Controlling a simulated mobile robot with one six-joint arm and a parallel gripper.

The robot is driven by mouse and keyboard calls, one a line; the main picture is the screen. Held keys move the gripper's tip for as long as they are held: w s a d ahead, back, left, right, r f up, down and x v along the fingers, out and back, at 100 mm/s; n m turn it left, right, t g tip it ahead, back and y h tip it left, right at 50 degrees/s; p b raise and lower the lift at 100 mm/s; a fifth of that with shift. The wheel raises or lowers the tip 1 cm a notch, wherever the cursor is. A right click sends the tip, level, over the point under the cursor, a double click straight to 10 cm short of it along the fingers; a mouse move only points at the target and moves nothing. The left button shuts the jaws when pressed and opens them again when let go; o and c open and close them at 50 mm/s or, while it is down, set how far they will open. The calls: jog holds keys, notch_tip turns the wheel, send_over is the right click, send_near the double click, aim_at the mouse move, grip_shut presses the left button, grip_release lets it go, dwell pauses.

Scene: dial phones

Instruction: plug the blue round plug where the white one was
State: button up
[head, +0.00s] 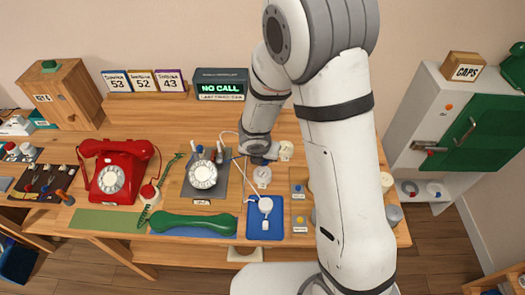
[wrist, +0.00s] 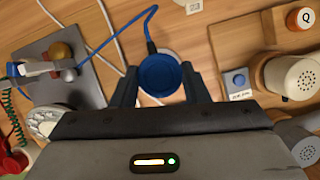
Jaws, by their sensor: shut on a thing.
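My gripper (wrist: 159,82) is shut on the blue round plug (wrist: 160,74), with a finger on each side. A blue cord (wrist: 125,38) runs from the plug up and left. A pale round thing (wrist: 172,53) shows partly behind the plug; I cannot tell whether they touch. In the head view my gripper (head: 259,160) is over the table, right of the grey dial-phone base (head: 186,188), and the blue plug is hard to make out. A white round plug (head: 265,205) with a white cord lies on the blue mat (head: 253,229).
The red phone (head: 118,170) stands at left. A green handset (head: 193,223) lies at the front. The grey base carries a white dial (head: 203,175) and upright pieces at its back. A blue button box (wrist: 237,81) and pale handset-like pieces (wrist: 291,76) stand right of my gripper.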

jog(key=shift+f+b, duration=2.4)
jog(key=shift+f, duration=0.25)
jog(key=shift+f+b, duration=0.65)
jog(key=shift+b, duration=0.2)
jog(key=o, duration=1)
jog(key=shift+c, duration=0.2)
jog(key=shift+r, duration=0.15)
jog(key=p+v, duration=0.4)
jog(key=v, duration=0.3)
jog(key=shift+s+r, duration=0.25)
